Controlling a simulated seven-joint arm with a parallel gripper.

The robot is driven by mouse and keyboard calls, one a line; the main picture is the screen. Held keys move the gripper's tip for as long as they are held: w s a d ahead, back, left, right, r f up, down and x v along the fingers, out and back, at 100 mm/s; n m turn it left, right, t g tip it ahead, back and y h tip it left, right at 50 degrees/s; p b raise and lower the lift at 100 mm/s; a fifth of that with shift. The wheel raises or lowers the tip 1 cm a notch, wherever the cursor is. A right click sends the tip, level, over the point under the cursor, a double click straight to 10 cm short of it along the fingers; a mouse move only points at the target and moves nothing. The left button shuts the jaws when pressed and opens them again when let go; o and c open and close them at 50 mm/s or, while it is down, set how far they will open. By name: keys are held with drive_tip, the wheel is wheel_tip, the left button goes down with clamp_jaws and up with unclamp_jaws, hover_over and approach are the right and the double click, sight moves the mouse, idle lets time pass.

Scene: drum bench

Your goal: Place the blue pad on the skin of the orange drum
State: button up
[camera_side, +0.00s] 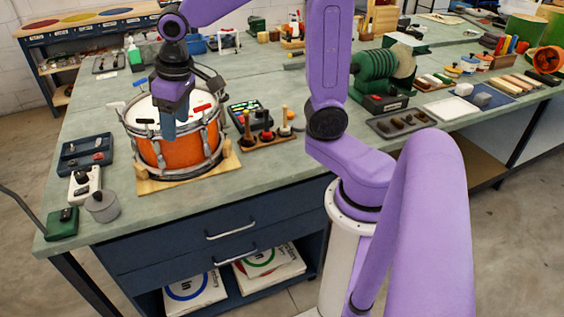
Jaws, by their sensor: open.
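The orange drum (181,152) stands on a wooden base (200,173) at the left of the bench, its pale skin (190,117) facing up. A small dark piece (145,121) and a small red piece (202,107) show at the skin. A small blue piece (140,82) shows by the far rim; it is too small to tell whether it is the blue pad. My gripper (169,132) points down and is open. It overlaps the drum's near rim in the picture; its height and any contact cannot be told. It hides part of the skin.
Blue and white control boxes (86,185) and a grey round pot (102,206) stand left of the drum. A peg rack (266,136) and a dark keypad box (249,114) stand to its right. A green machine (377,78) is farther right. Bench in front of the drum is clear.

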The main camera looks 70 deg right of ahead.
drive_tip(key=s+f+n+g, duration=0.1)
drive_tip(key=s+n, duration=0.4)
drive_tip(key=s, duration=0.6)
drive_tip(key=s+f+n+g, duration=0.1)
drive_tip(key=s+f+n, duration=0.3)
drive_tip(key=s, duration=0.8)
drive_tip(key=shift+s+n, duration=0.25)
drive_tip(key=shift+n, duration=0.25)
